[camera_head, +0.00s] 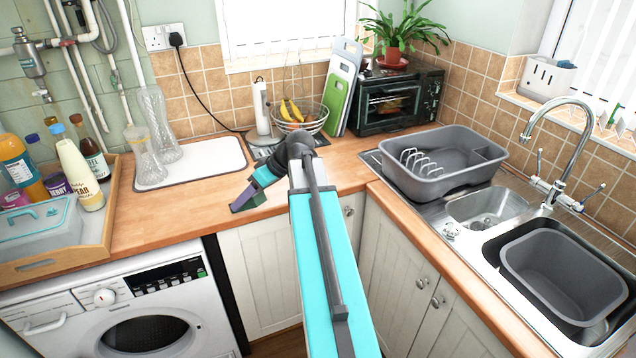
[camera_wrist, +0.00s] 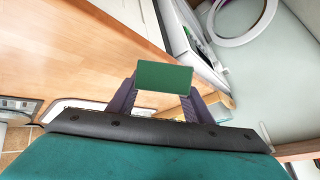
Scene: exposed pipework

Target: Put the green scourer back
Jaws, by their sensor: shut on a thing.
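The green scourer (camera_wrist: 164,76) is a flat dark-green rectangle in the wrist view. My gripper (camera_wrist: 163,90) is shut on it, with a purple finger on each side. In the head view my gripper (camera_head: 245,200) is over the wooden worktop (camera_head: 190,212), left of my arm and close to the worktop's front edge. The scourer is hard to make out from the fingers there.
A grey dish rack (camera_head: 443,163) stands on the drainer, left of the tap (camera_head: 560,135). A grey basin (camera_head: 562,272) sits in the sink. Glass vases (camera_head: 140,153) stand at the white mat (camera_head: 200,160). A wooden tray (camera_head: 100,232) of bottles is at left.

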